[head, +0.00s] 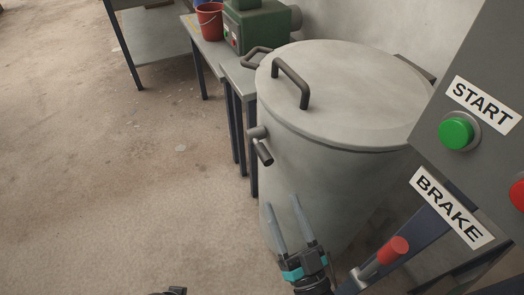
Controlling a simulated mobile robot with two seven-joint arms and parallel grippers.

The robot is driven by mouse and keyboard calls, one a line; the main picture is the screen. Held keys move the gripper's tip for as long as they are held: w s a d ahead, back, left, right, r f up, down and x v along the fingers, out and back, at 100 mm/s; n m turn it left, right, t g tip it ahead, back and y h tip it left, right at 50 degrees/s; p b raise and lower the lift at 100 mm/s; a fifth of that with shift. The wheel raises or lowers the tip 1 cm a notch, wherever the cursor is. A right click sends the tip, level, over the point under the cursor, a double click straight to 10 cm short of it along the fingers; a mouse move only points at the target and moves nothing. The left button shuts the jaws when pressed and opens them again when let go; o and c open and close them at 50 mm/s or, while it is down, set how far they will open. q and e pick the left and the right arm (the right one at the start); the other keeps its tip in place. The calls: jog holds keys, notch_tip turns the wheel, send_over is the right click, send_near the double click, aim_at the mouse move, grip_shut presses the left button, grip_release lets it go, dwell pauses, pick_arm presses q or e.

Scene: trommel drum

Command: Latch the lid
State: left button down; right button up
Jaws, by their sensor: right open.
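A large grey drum (300,165) stands in the middle of the head view. Its round grey lid (365,85) lies flat on top and looks closed. A dark bar handle (291,82) rises from the lid's near left edge. A short dark lever with a lighter grey stub (262,151) sticks out of the drum's left side, below the rim. My right gripper (282,198) is open and empty in front of the drum's lower wall, below the lever and apart from it.
A grey panel (425,133) at right carries a green START button (456,133) and a BRAKE label (450,208). A red-handled lever (393,250) stands close right of my right gripper. A green machine (258,25) and red bucket (209,20) sit behind. Floor at left is clear.

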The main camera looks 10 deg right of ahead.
aim_at(263, 152)
jog(key=b+x, duration=0.1)
jog(key=x, duration=1)
jog(key=shift+w+r+b, duration=0.1)
jog(key=shift+w+b, duration=0.1)
jog(key=shift+b, duration=0.2)
pick_arm(q)
jog(key=shift+t, duration=0.3)
jog(key=shift+w+d+r, duration=0.1)
jog(key=shift+w+r, duration=0.2)
jog(key=shift+r, duration=0.35)
jog(key=shift+w+r, duration=0.35)
jog(key=shift+r, duration=0.35)
jog(key=shift+w+d+r, duration=0.1)
jog(key=shift+w+r, duration=0.2)
jog(key=shift+r, duration=0.35)
pick_arm(e)
jog(key=shift+w+a+r, duration=0.2)
jog(key=shift+w+r, duration=0.05)
jog(key=shift+w, duration=0.3)
grip_shut()
jog(key=shift+f, duration=0.1)
